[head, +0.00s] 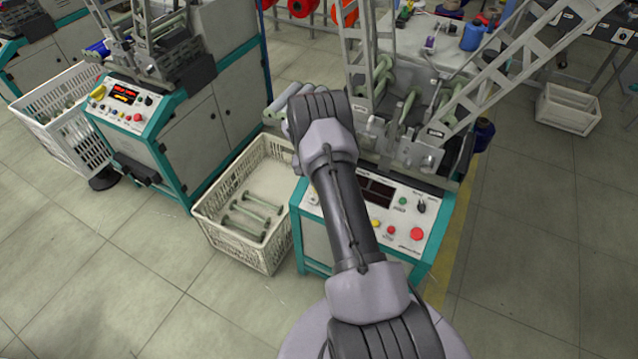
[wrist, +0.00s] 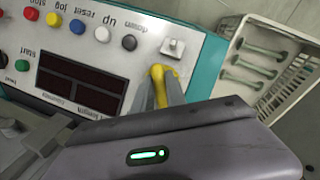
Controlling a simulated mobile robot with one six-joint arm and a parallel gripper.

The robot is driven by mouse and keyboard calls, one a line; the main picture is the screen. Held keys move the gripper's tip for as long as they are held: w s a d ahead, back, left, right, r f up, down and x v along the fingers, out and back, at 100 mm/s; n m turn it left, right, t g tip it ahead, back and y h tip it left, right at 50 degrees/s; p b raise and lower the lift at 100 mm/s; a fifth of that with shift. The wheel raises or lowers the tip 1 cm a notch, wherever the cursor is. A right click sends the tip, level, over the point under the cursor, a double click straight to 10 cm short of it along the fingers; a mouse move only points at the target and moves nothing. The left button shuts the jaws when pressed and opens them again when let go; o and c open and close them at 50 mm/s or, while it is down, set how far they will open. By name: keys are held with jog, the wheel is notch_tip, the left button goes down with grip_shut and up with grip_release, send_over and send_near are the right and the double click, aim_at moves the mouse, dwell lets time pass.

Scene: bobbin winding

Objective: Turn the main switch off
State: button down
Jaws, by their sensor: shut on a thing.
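The machine's control panel (wrist: 75,45) fills the upper left of the wrist view and shows in the head view (head: 440,203). The yellow main switch handle (wrist: 158,78) is near the panel's corner, in the wrist view. My gripper (wrist: 163,90) is shut on this handle, with a finger at each side; the fingers partly cover it. Its base and markings are hidden, so I cannot tell its setting. The panel's display (wrist: 80,80) is dark. In the head view my arm covers the switch and the gripper.
Coloured push buttons (wrist: 102,34) line the panel, and a small metal latch-like part (wrist: 173,47) sits beside the switch. A white crate (head: 262,262) with several green bobbins stands left of the machine. A second machine (head: 150,125) with a lit display stands further left.

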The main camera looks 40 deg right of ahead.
dwell(0.3)
jog(key=c, duration=1.4)
grip_release()
jog(key=shift+o, duration=0.2)
jog(key=p+v, duration=0.5)
jog(key=v, duration=1.2)
jog(key=shift+r+p, duration=0.2)
jog(key=shift+p, duration=0.15)
jog(key=shift+a, duration=0.1)
